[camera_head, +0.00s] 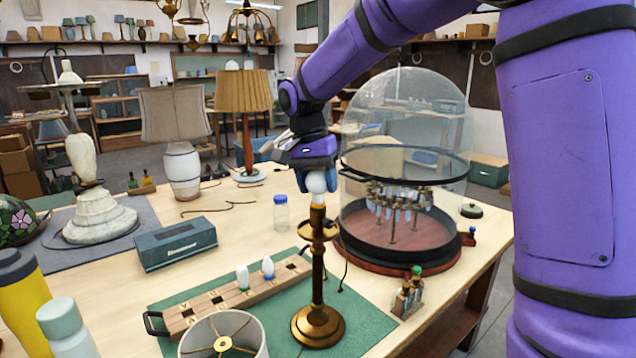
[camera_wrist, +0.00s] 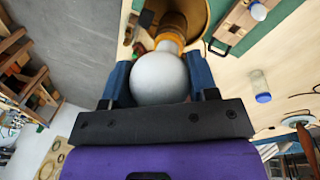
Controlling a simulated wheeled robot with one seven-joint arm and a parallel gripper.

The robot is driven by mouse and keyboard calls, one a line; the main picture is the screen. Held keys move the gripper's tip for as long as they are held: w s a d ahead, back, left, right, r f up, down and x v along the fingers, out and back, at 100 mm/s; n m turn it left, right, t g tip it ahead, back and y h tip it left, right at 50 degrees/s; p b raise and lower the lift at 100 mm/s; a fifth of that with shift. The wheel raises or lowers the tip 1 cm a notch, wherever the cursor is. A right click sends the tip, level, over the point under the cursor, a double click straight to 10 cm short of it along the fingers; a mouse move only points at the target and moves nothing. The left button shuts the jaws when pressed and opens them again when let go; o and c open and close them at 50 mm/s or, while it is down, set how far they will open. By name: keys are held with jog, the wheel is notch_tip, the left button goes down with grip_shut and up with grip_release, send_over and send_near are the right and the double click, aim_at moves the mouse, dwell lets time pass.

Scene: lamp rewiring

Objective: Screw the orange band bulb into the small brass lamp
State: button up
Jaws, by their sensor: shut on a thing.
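The small brass lamp (camera_head: 318,272) stands upright on the green mat (camera_head: 368,327), its round base near the mat's middle. My gripper (camera_head: 318,180) is above the lamp, pointing down, with its blue fingers shut on a white round bulb (camera_head: 316,184). In the wrist view the bulb (camera_wrist: 160,78) sits between both fingers, with an orange band (camera_wrist: 170,43) at its neck. The bulb is upright in line with the lamp's top and appears to meet it. The brass cup (camera_wrist: 198,14) lies beyond the neck. The threads are hidden, so how deep the bulb sits cannot be told.
A wooden bulb rack (camera_head: 212,301) with two bulbs stands left of the lamp, behind a lampshade (camera_head: 222,338). A glass dome (camera_head: 405,120) stands close on the right. Small bottles (camera_head: 408,295) are at front right. A small jar (camera_head: 281,213) stands behind.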

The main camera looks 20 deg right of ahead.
jog(key=shift+m, duration=0.6)
jog(key=o, duration=0.9)
jog(key=shift+o, duration=0.2)
